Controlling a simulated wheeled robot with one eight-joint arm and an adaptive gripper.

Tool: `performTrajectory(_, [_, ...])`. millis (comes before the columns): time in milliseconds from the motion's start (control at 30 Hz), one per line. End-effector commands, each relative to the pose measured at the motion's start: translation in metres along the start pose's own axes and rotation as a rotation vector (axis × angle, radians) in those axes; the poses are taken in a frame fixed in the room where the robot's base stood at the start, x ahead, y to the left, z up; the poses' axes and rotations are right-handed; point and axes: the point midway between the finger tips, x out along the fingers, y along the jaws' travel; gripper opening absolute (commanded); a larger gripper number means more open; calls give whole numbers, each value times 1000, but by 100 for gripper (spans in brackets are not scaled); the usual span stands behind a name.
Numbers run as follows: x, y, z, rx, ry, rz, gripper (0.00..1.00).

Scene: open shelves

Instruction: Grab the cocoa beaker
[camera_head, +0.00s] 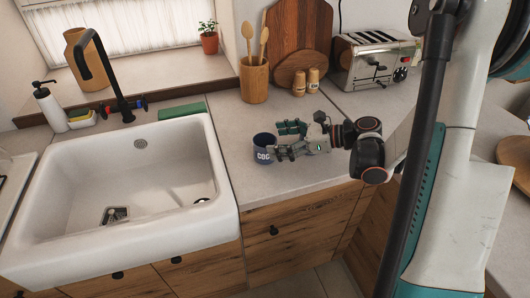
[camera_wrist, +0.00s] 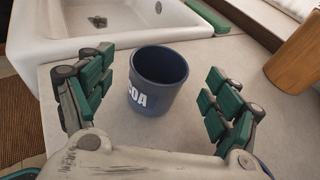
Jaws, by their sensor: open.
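The cocoa beaker is a dark blue cup (camera_head: 264,149) with white lettering, upright on the counter just right of the sink. My gripper (camera_head: 284,141) is at its right side, reaching in level from the right. In the wrist view the beaker (camera_wrist: 157,82) stands ahead of and between the two green-padded fingers of my gripper (camera_wrist: 158,92), with "OA" readable on its side. The gripper is open and the fingers stand apart from the beaker, with a gap on each side. The beaker looks empty inside.
The white sink (camera_head: 130,195) lies left of the beaker. A wooden utensil holder (camera_head: 254,82) with spoons, two small shakers (camera_head: 306,81), cutting boards (camera_head: 300,35) and a toaster (camera_head: 372,60) stand behind. A green sponge (camera_head: 183,110) lies behind the sink. The counter around the beaker is clear.

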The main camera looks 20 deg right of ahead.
Motion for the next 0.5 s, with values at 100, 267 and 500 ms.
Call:
performTrajectory(100, [20, 1, -2, -1, 0, 4, 82])
performTrajectory(267, [40, 1, -2, 0, 0, 2, 82])
performTrajectory(500, [46, 0, 0, 0, 0, 0, 82])
